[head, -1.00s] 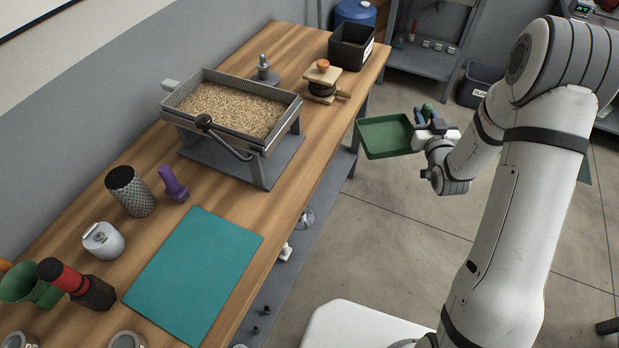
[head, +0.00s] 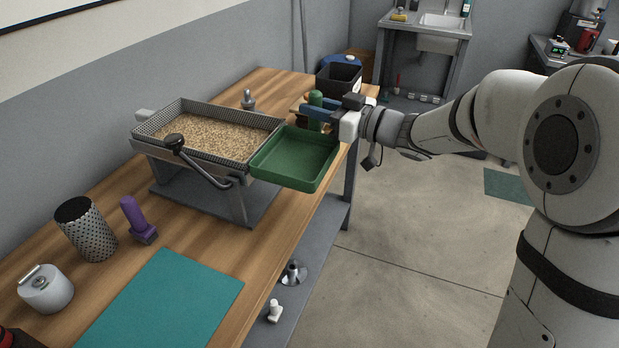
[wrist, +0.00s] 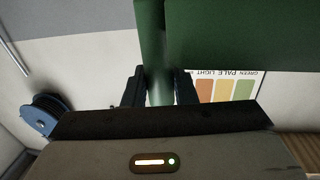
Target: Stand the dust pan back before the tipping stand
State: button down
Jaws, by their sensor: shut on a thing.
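The green dust pan (head: 295,157) is a shallow square tray, held in the air at the bench's right edge, beside the right end of the tipping stand. My gripper (head: 318,111) is shut on its upright green handle. In the wrist view the handle (wrist: 158,60) runs between the two dark fingers, and part of the pan (wrist: 245,35) fills the upper right. The tipping stand (head: 238,205) carries a mesh-walled tray of pale beans (head: 215,134) and has a black-knobbed lever (head: 175,141). The pan hides part of the stand's right side.
A teal mat (head: 165,300) lies on the bench in front. A black bin (head: 338,78) is behind my gripper. Bare wood lies between stand and mat.

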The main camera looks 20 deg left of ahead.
notch_tip(320, 180, down, 13)
jog(key=shift+f+b, duration=0.2)
jog(key=shift+b, duration=0.95)
jog(key=shift+f, duration=0.15)
jog(key=c, duration=1.2)
grip_release()
jog(key=shift+o, duration=0.2)
jog(key=shift+d+r, duration=0.2)
jog(key=v, duration=1.1)
jog(key=shift+d+p, duration=0.3)
jog(key=shift+p, duration=0.15)
